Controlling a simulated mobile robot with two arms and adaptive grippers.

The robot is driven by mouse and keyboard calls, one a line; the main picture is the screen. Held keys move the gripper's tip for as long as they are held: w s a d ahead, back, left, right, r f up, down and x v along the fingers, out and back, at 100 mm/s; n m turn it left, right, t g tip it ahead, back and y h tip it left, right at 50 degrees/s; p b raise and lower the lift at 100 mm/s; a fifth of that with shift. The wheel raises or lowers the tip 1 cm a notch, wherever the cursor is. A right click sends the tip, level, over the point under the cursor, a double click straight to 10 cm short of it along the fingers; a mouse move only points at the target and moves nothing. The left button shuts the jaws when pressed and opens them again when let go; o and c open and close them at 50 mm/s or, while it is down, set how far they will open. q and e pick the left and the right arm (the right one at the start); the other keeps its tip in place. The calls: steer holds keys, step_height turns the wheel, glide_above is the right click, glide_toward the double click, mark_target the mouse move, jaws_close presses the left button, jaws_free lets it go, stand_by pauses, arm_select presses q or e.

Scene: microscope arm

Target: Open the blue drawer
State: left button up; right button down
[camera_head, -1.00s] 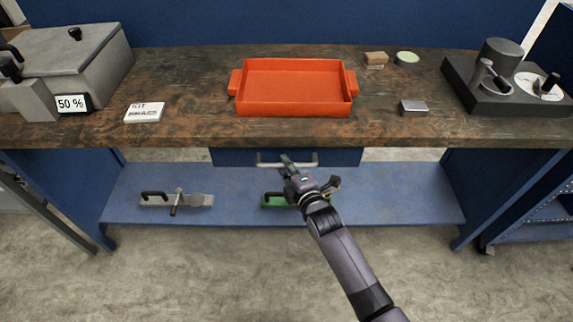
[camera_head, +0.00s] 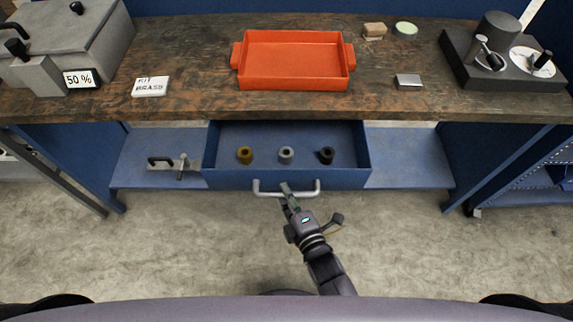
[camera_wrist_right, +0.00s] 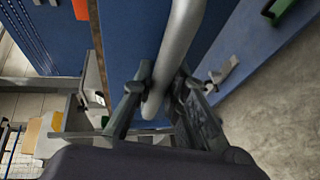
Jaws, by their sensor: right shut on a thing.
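The blue drawer (camera_head: 225,179) is pulled out from under the middle of the workbench. Its inside shows a brass-coloured, a grey and a black small cylindrical part. Its silver bar handle (camera_head: 267,192) runs along the front. My right gripper (camera_head: 288,191) is shut on the handle, a little right of its middle. In the right wrist view the handle (camera_wrist_right: 175,60) passes between the two fingers of the gripper (camera_wrist_right: 160,95). My left gripper is not in view.
An orange tray (camera_head: 293,84) sits on the wooden benchtop (camera_head: 190,100) above the drawer. A grey clamp-like tool (camera_head: 180,163) lies on the blue lower shelf (camera_head: 410,170) at left. The floor in front is clear.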

steer(key=shift+s+p, duration=0.4)
steer(key=shift+s, duration=2.55)
steer(key=c, duration=1.6)
jaws_free()
steer(key=shift+o, duration=0.2)
steer(key=v, duration=1.2)
